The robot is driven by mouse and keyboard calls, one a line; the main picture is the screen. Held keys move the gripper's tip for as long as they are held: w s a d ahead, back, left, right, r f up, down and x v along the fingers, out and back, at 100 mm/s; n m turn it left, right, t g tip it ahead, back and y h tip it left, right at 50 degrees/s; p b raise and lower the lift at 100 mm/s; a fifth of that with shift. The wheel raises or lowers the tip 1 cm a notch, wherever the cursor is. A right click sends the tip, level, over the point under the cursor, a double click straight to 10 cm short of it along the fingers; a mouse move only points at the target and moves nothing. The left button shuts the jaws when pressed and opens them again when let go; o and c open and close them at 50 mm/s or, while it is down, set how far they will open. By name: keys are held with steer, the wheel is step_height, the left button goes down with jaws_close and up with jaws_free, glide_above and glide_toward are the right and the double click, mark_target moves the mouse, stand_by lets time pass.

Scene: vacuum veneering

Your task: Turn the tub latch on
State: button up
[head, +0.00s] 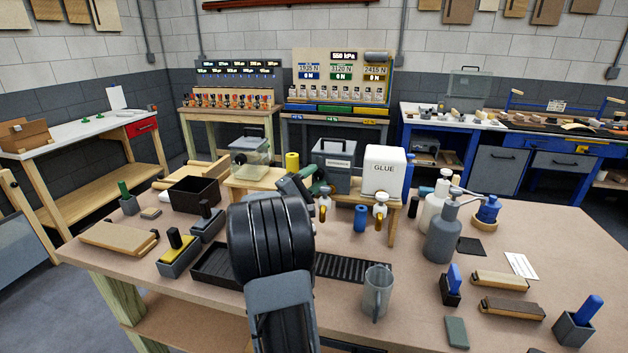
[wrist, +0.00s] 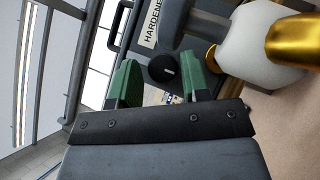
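The grey tub (head: 340,155) with a dark handle and a pale label stands on the raised wooden stand. In the wrist view, the tub (wrist: 186,18) fills the upper middle, its label reading "HARDENE…". A round black knob (wrist: 162,68) with a short white mark, which looks like the latch, is on its front. My gripper (wrist: 160,82) is open, with its green fingers either side of the knob in the picture and gaps showing. I cannot tell whether the fingertips reach its depth. In the head view my gripper (head: 318,182) is at the tub's lower left, partly hidden by my arm.
The white GLUE box (head: 384,171) stands right of the tub, with brass-and-white taps (head: 380,205) in front. A white and gold part (wrist: 290,45) is close on the right in the wrist view. A yellow roll (head: 292,161) and glass-sided container (head: 250,157) stand left.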

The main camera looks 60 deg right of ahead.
steer(key=shift+o, duration=1.1)
steer(key=shift+f, duration=0.1)
